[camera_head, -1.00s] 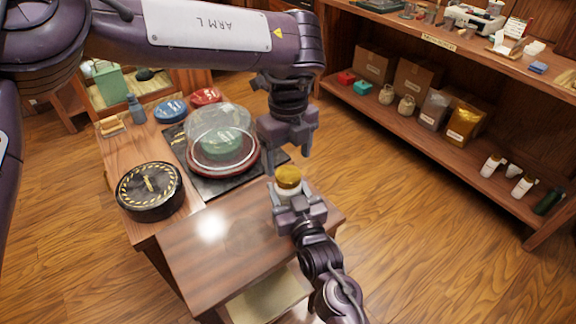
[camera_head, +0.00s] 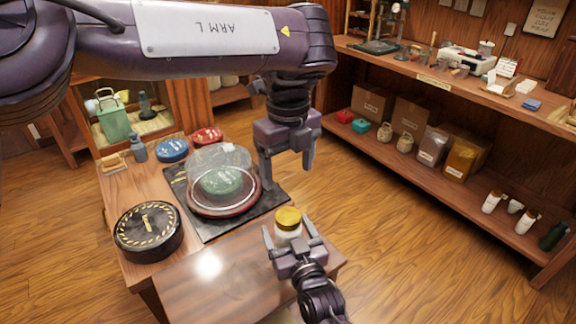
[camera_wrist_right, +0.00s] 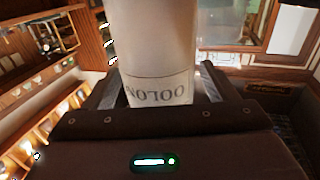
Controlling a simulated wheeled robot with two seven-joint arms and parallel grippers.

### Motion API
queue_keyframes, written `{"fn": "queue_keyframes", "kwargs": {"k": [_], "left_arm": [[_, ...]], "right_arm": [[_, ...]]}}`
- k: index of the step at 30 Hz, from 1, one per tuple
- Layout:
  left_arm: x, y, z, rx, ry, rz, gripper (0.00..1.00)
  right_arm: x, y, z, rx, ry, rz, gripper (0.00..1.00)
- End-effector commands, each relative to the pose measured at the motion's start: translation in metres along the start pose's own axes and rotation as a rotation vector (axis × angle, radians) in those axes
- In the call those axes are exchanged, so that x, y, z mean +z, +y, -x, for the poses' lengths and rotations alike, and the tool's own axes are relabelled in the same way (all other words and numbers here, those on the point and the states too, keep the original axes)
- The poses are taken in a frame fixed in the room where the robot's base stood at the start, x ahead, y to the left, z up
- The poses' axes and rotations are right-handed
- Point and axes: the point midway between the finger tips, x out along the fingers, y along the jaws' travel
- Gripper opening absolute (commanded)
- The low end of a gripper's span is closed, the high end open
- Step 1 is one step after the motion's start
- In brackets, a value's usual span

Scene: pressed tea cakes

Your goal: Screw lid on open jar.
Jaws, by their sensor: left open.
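The white jar (camera_head: 288,231) stands upright near the right edge of the wooden table, with the gold lid (camera_head: 288,217) seated on its top. I cannot tell how tightly the lid is screwed. In the right wrist view the jar (camera_wrist_right: 160,55) shows a printed label, and its top is out of frame.
A glass dome (camera_head: 220,165) covers a green tea cake on a round stand, left of the jar. A round black tin (camera_head: 148,231) stands at the left table edge. Red and blue tins stand at the back. Shelves (camera_head: 470,165) line the right. The front of the table is clear.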

Motion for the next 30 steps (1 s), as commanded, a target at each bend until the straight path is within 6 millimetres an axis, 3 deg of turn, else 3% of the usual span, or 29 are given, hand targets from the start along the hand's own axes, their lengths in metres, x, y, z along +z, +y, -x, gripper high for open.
{"fn": "queue_keyframes", "kwargs": {"k": [9, 21, 30], "left_arm": [[0.000, 0.000, -0.001, 0.000, 0.000, 0.000, 0.73], [0.000, 0.000, -0.005, 0.000, 0.000, 0.000, 0.73], [0.000, 0.000, -0.005, 0.000, 0.000, 0.000, 0.73]], "right_arm": [[0.001, 0.000, 0.004, 0.000, -0.001, 0.000, 0.79], [0.002, 0.000, 0.065, 0.000, -0.002, 0.001, 0.79], [0.000, 0.000, 0.078, 0.000, 0.000, 0.000, 0.79]]}}
